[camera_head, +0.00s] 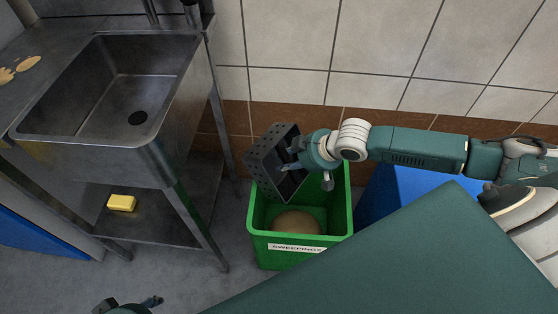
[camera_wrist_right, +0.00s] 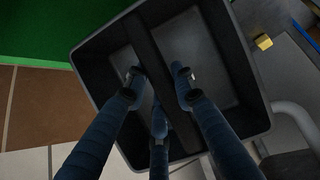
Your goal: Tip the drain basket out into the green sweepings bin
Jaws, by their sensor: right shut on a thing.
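The drain basket (camera_head: 262,158) is dark grey with perforated sides. It is tilted over the back left of the green sweepings bin (camera_head: 290,262), with its open side facing right. My right gripper (camera_head: 290,158) is shut on the bar across the basket, which shows between its fingers in the right wrist view (camera_wrist_right: 158,75). The visible inside of the basket (camera_wrist_right: 215,55) looks empty. A brown, rounded mass (camera_head: 297,222) lies in the bin. My left gripper (camera_head: 130,304) shows only partly at the bottom edge; its jaw state is unclear.
A steel sink (camera_head: 110,100) stands at the left, with a yellow block (camera_head: 122,203) on its lower shelf. A blue box (camera_head: 395,195) stands right of the bin, partly behind my arm. The tiled wall (camera_head: 290,40) is close behind. Grey floor shows before the bin.

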